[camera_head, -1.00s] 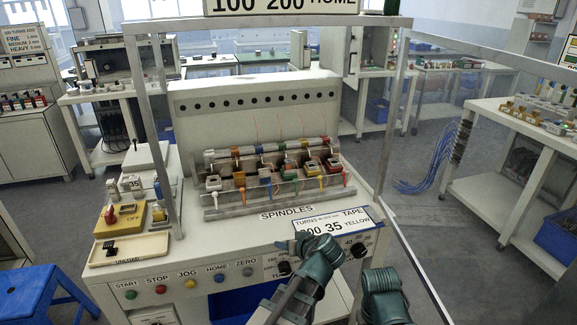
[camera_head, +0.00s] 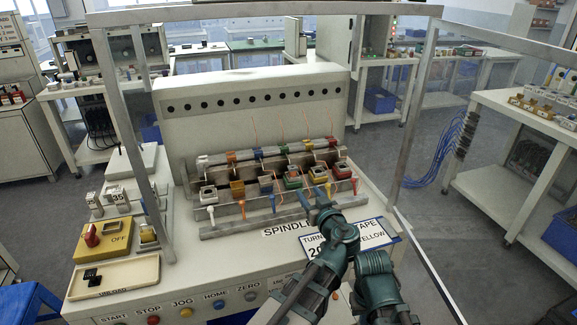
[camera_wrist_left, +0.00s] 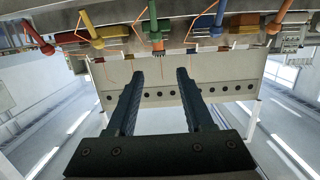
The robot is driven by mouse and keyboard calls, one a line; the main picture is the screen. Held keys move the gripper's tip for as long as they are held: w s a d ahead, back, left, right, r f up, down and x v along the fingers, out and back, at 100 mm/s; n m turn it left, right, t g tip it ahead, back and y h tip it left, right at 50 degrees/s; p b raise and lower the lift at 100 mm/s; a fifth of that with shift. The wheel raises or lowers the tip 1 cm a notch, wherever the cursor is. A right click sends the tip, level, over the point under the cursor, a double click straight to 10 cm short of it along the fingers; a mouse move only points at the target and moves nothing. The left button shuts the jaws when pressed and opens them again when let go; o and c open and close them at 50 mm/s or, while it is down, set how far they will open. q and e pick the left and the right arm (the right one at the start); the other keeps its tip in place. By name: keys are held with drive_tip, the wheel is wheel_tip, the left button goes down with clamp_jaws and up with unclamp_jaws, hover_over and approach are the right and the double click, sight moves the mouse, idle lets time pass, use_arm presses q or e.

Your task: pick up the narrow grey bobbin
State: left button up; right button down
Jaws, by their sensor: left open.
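A row of colored bobbins sits on the winder's spindles. At its left end in the head view is a pale grey bobbin (camera_head: 208,195), above a white spindle lever. A pale grey shape also shows at the right edge of the left wrist view (camera_wrist_left: 292,38). I cannot tell how narrow it is. My left gripper (camera_head: 312,196) is just in front of the row, near the green and yellow bobbins, to the right of the grey one. In the left wrist view its fingers (camera_wrist_left: 160,74) are apart with nothing between them.
A beige unload tray (camera_head: 115,277) with small black pieces lies at the left, near a yellow off switch box (camera_head: 103,243). The TURNS/TAPE sign (camera_head: 375,233) is behind my arm. Frame posts (camera_head: 415,118) stand at both sides. The winder's back panel (camera_head: 253,100) rises behind the row.

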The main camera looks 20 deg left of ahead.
use_arm(q)
drive_tip(key=b, duration=0.1)
approach(293, 171)
drive_tip(key=x, duration=0.4)
drive_tip(key=shift+f, duration=0.25)
drive_tip(key=b+x, duration=0.1)
drive_tip(key=x, duration=0.3)
drive_tip(key=shift+w+f, duration=0.2)
drive_tip(key=shift+w, duration=0.1)
drive_tip(key=shift+w+a, duration=0.15)
drive_tip(key=shift+w, duration=0.15)
clamp_jaws()
